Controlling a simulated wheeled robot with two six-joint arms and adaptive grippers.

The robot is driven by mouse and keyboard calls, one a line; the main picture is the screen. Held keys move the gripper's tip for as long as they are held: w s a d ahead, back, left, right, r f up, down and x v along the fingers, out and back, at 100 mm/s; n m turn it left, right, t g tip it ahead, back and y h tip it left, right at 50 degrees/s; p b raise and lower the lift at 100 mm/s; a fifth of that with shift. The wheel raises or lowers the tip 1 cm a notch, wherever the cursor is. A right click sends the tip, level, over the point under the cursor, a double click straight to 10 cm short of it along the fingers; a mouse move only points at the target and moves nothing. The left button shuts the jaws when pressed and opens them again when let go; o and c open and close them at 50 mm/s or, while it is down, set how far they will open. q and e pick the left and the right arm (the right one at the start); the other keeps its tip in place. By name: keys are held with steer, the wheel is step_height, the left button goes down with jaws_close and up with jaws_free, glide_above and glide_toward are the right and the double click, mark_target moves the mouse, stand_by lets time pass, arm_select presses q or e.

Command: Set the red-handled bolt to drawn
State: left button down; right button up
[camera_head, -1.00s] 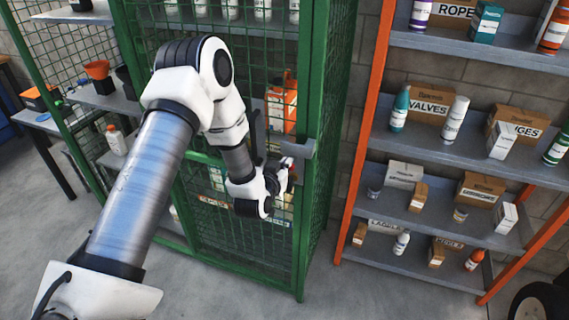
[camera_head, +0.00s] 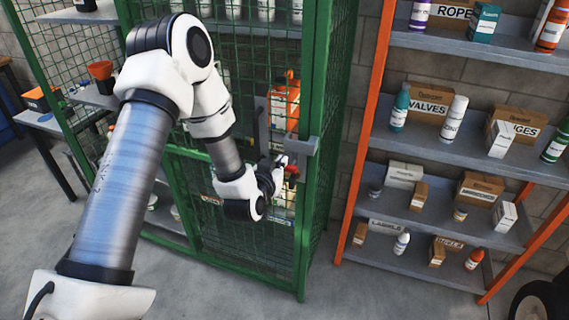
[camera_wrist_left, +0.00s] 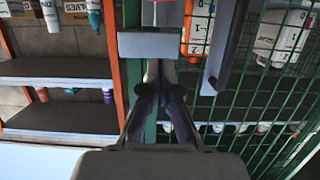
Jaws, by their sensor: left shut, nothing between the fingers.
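The red handle of the bolt (camera_wrist_left: 172,12) shows in part at the top edge of the left wrist view, behind a grey block (camera_wrist_left: 150,45). In the head view a small bit of red shows just below the grey block (camera_head: 301,146) on the green cage door's edge, by my fingertips. My left gripper (camera_head: 281,164) is shut and empty beside this block. In the wrist view its dark fingers (camera_wrist_left: 163,98) are together, pointing at the block and the green post. I cannot tell whether they touch the bolt. Most of the bolt is hidden. My right gripper is out of view.
The green mesh cage (camera_head: 312,230) holds an orange canister (camera_head: 284,105) behind the door. A dark vertical bar (camera_wrist_left: 226,45) stands near the fingers in the wrist view. An orange-framed shelf unit (camera_head: 362,130) with boxes and bottles stands at the right. Open floor lies in front.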

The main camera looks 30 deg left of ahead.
arm_select(q)
steer(key=b+v, duration=0.1)
steer(key=v, duration=0.3)
steer(key=shift+s, duration=0.1)
steer(key=shift+f, duration=0.1)
